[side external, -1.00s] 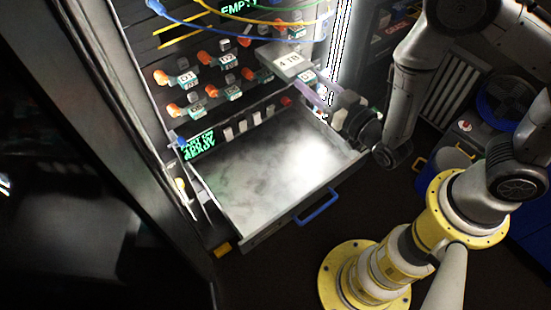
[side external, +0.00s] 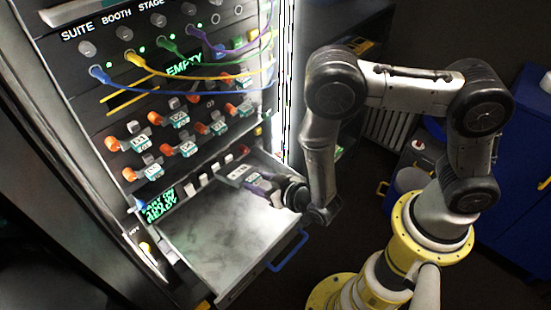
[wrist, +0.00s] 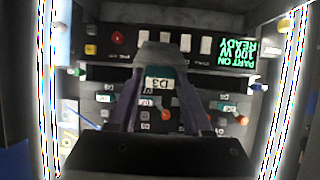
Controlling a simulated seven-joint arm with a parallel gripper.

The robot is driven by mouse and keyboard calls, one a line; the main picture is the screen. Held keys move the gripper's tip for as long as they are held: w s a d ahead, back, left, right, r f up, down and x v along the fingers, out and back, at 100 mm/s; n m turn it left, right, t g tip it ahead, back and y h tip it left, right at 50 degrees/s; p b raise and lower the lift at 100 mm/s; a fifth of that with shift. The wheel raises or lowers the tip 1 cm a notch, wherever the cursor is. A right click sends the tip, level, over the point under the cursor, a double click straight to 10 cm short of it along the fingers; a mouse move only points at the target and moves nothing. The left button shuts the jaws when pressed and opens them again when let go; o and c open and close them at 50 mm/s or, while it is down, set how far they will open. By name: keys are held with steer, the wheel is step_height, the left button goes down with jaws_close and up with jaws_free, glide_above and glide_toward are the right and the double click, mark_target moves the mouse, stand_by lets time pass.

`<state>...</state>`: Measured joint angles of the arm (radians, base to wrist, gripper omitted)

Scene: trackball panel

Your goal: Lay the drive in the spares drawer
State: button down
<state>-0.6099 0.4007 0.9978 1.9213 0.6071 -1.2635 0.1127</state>
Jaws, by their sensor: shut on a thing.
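The drive (side external: 238,173) is a grey block with pale lettering on its top. My gripper (side external: 264,187) has purple fingers and is shut on its near end. In the wrist view the drive (wrist: 160,52) shows grey between the two fingers, with a teal-and-white D3 label. The spares drawer (side external: 208,242) is pulled out, with a bare pale metal floor and a blue handle (side external: 288,251). The drive is over the drawer's back right part; its exact height above the floor is hard to tell.
The rack front stands behind the drawer, with several orange-latched labelled drives (side external: 180,119) and hanging coloured cables (side external: 215,75). A green-lettered display (side external: 156,206) and pale switches (side external: 203,181) sit just above the drawer's back. The drawer's middle and left are clear.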

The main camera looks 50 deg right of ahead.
steer(key=shift+w+a+f, duration=0.1)
steer(key=shift+a+f, duration=0.3)
steer(key=shift+f, duration=1.6)
steer(key=shift+s+a+f, duration=0.1)
steer(key=shift+a+f, duration=0.25)
steer(key=shift+f, duration=1.6)
steer(key=shift+w+a+f, duration=0.1)
steer(key=shift+a+f, duration=0.3)
steer(key=shift+f, duration=1.6)
steer(key=shift+c, duration=1.3)
jaws_free()
steer(key=shift+g, duration=0.3)
steer(key=shift+s, duration=0.2)
steer(key=v, duration=1.3)
steer(key=shift+s+d+r, duration=0.15)
steer(key=shift+s+d, duration=0.05)
